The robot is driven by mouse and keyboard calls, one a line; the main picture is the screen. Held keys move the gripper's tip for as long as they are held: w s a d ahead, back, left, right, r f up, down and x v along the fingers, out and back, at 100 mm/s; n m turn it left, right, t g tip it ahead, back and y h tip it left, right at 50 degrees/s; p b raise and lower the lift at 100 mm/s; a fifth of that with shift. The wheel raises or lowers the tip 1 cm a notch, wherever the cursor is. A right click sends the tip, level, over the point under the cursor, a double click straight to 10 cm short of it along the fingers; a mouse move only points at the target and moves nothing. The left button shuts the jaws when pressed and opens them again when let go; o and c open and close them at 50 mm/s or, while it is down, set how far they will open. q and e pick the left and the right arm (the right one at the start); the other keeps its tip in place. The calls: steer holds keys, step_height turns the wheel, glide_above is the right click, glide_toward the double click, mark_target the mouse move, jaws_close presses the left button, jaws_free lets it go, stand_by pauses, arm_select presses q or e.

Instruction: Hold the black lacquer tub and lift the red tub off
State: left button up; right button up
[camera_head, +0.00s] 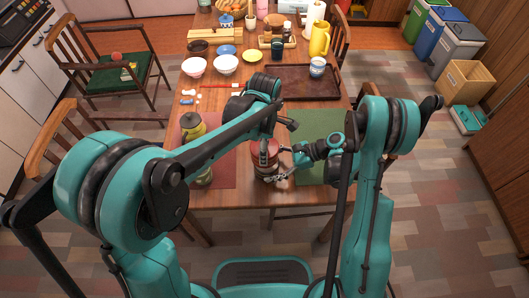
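The red tub (264,158) stands near the front edge of the wooden table, between a red mat and a green mat. A darker part shows low at its front; I cannot clearly tell the black lacquer tub apart from it. My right gripper (284,166) is at the right side of the tub, its fingers spread toward the tub's upper and lower parts. Contact is too small to tell. My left arm reaches across above the tub from the left. Its gripper end is around the tub's top and mostly hidden by the arm, so its fingers are unclear.
The green mat (318,174) lies to the right. A brown tray (302,88) with a cup (317,67) is behind. Bowls, a yellow pitcher (320,38) and other tableware fill the far table.

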arm_select(q)
step_height(320, 180, up, 7)
steer(key=shift+f, duration=0.15)
arm_select(e)
steer(key=o, duration=0.9)
steer(key=shift+d, duration=0.1)
steer(key=v, duration=1.2)
